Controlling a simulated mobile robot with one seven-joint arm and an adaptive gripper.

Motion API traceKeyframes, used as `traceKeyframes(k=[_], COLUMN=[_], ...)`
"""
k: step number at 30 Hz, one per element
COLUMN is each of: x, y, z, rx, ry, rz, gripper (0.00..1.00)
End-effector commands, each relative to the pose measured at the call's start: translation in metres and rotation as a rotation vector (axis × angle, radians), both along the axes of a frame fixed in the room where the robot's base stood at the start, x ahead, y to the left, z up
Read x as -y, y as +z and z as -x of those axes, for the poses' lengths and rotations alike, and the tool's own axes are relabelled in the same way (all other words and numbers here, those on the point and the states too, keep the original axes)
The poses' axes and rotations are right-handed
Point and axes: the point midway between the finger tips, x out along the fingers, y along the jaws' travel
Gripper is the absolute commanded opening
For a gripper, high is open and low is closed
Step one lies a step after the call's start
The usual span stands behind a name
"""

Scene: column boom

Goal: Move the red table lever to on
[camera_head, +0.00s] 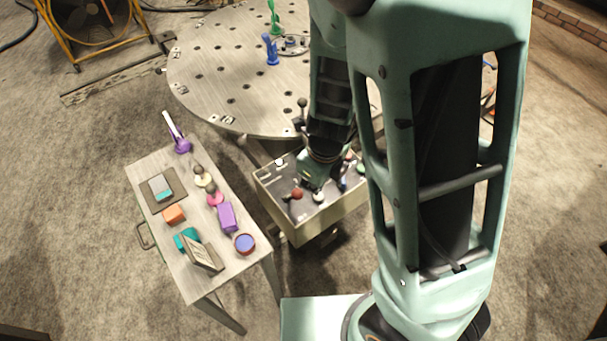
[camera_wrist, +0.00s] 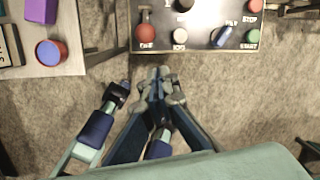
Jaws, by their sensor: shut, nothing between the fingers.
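The red lever (camera_head: 297,194) has a ball knob and stands at the near left part of the control box's dark top panel. In the wrist view the red lever (camera_wrist: 145,33) is at the panel's left end, with a label below it too blurred to read surely. My gripper (camera_wrist: 163,76) is shut and empty. In the wrist view its fingertips appear just below the panel's edge, below and slightly right of the red knob, apart from it in the picture. In the head view my arm hides part of the panel and most of the gripper.
The control box (camera_head: 283,215) also bears a white knob (camera_wrist: 180,36), a blue lever (camera_wrist: 222,36), a green button (camera_wrist: 251,36) and a red stop button (camera_wrist: 256,6). A side table (camera_head: 150,225) with several small objects stands left. A round perforated table (camera_head: 215,75) stands behind.

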Motion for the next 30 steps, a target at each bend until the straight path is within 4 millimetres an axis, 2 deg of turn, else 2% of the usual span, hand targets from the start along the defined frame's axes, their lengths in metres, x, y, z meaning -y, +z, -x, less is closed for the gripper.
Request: traceKeyframes(k=[3, 6, 19, 23, 30], x=[0.003, 0.003, 0.003, 0.004, 0.002], y=[-0.006, -0.008, -0.014, -0.028, -0.069], z=[0.016, 0.021, 0.020, 0.019, 0.013], rx=[-0.039, -0.051, -0.052, -0.051, -0.052], ry=[-0.067, -0.092, -0.095, -0.097, -0.097], rz=[-0.002, -0.003, -0.003, -0.002, -0.003], gripper=[0.00, 0.00, 0.00, 0.00, 0.00])
